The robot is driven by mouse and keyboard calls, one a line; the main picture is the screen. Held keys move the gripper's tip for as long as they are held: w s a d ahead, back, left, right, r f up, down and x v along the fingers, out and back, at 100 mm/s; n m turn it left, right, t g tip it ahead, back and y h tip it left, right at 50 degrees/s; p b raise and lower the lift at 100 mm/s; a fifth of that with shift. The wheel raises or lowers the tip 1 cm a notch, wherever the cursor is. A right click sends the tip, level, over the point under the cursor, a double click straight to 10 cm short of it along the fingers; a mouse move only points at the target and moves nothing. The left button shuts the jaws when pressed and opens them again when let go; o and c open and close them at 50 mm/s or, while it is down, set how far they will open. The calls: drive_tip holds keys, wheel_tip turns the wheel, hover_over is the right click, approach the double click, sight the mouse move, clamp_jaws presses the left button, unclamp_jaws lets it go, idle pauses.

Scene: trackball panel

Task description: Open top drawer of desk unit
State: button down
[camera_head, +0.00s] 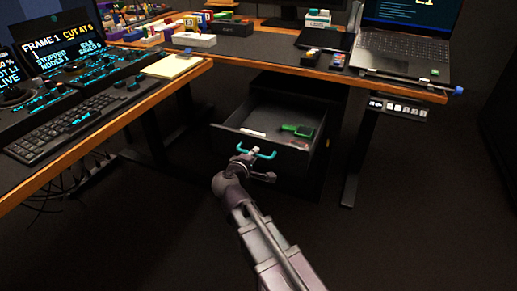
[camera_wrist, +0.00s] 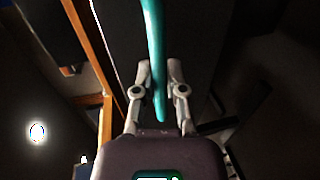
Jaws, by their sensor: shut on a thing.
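The black desk unit (camera_head: 318,170) stands under the right desk. Its top drawer (camera_head: 225,139) is pulled out, and its inside shows from above. A green item (camera_head: 298,130), a pale item (camera_head: 252,132) and a small red item lie in the drawer. A teal handle (camera_head: 266,154) is on the drawer front. My gripper (camera_head: 245,160) is at the left part of the handle. In the wrist view the teal handle (camera_wrist: 154,50) runs between the two fingers of my gripper (camera_wrist: 160,75), which are shut on it.
The right desk (camera_head: 260,45) with a laptop (camera_head: 405,45) overhangs the unit. The left desk (camera_head: 110,120) with control panels and a keyboard (camera_head: 75,125) is close on the left. A desk leg (camera_head: 362,150) stands right of the unit. The floor in front is clear.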

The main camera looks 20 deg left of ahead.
idle(0.3)
drive_tip(key=c, duration=0.7)
unclamp_jaws()
drive_tip(key=shift+s, duration=0.1)
